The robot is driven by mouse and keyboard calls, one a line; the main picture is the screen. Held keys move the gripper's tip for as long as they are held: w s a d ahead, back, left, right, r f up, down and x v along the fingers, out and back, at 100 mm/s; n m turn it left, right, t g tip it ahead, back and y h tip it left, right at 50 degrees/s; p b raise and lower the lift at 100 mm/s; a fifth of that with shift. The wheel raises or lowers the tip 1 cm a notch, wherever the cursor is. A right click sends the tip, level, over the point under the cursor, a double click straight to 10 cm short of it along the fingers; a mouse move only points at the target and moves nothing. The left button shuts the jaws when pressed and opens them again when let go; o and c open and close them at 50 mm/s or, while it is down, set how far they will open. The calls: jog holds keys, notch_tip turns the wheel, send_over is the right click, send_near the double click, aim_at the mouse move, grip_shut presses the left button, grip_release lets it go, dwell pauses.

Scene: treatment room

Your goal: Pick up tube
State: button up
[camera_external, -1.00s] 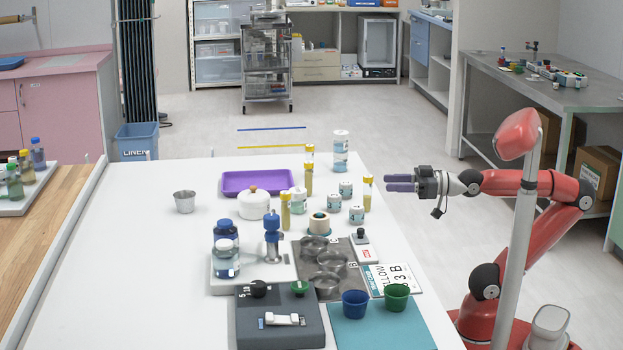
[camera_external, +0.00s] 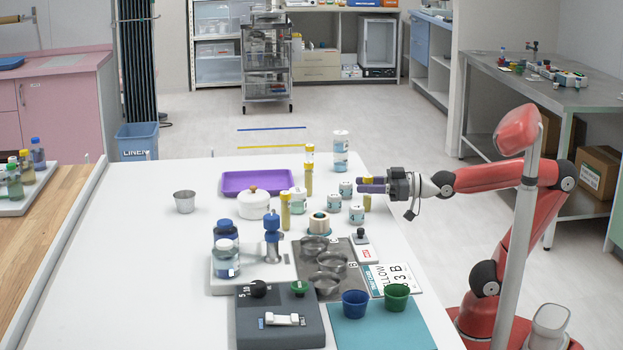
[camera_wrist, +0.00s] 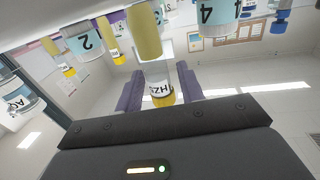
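A yellow-capped tube (camera_external: 368,203) with an olive body stands upright near the right edge of the white table. My gripper (camera_external: 372,185) is level with its upper part, and its purple fingers partly hide it. In the wrist view, which looks upside down, the tube (camera_wrist: 145,32) runs down between the fingers, with its label and yellow cap between them. My gripper (camera_wrist: 159,88) is open there, with a gap visible on each side of the tube. Two similar yellow-capped tubes stand farther left, one in front (camera_external: 285,212) and one behind (camera_external: 309,175).
Small labelled jars stand close left of the tube, one nearer (camera_external: 356,215) and one farther (camera_external: 345,188). A tall clear container (camera_external: 341,150) stands behind. A purple tray (camera_external: 245,180), white pot (camera_external: 254,205) and metal bowls (camera_external: 331,262) lie farther left.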

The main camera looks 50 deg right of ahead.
jog(key=c, duration=0.7)
